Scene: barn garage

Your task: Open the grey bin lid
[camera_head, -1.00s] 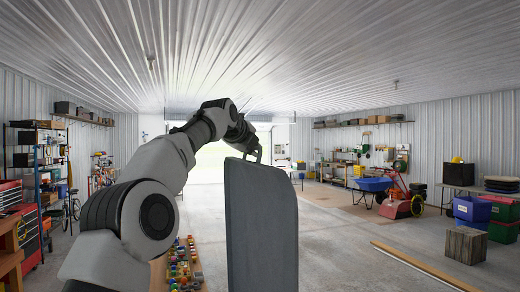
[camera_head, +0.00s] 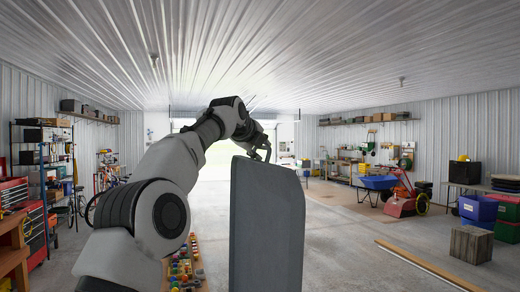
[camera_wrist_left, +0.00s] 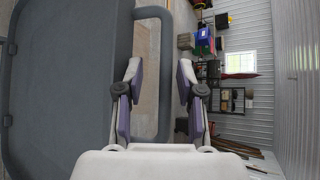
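The grey bin lid (camera_head: 266,225) stands up steeply in the middle of the head view, with its flat face toward me. My left arm comes in from the left and its gripper (camera_head: 264,152) is at the lid's top edge. In the left wrist view the lid (camera_wrist_left: 62,85) fills the left side, and its grey bar handle (camera_wrist_left: 165,100) sticks out from its edge. The fingers of my left gripper (camera_wrist_left: 159,72) are spread apart, with the bar showing between them; I cannot tell whether either touches it. The bin's body is not visible. My right gripper is not in view.
A board with several small coloured objects (camera_head: 185,268) is low behind my arm. A wooden crate (camera_head: 471,244) and a plank (camera_head: 428,265) lie on the floor at right. A red tool chest (camera_head: 32,230) stands at left. The middle floor is clear.

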